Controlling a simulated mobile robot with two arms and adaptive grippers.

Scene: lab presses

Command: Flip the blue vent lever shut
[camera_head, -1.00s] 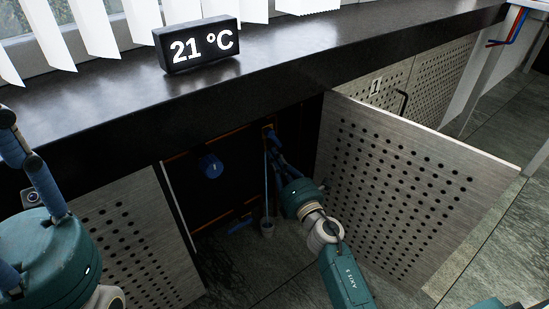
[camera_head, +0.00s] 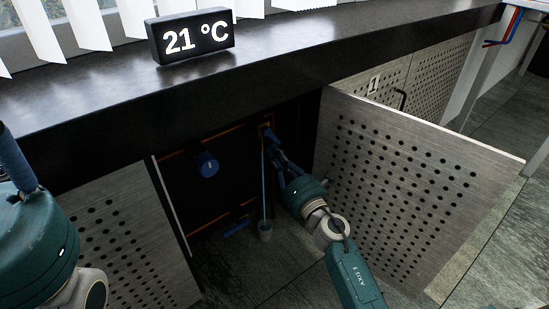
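In the head view, the open cabinet under the dark counter holds orange-brown pipes and a blue round knob (camera_head: 206,164). A small vent fitting (camera_head: 265,130) sits high inside, with a thin pale hose hanging from it towards a small cup (camera_head: 265,232). The blue vent lever is hard to tell from my dark blue fingers there. My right gripper (camera_head: 271,142) reaches up into the cabinet, its fingertips at the fitting. Contact and finger gap are too small and dark to tell. My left gripper (camera_head: 12,160) is cut off at the left edge.
A perforated door (camera_head: 420,190) stands open just right of my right arm. Another perforated panel (camera_head: 120,235) is on the left. A low blue part (camera_head: 237,229) lies in the cabinet's lower area. A temperature display (camera_head: 190,38) stands on the counter (camera_head: 300,60).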

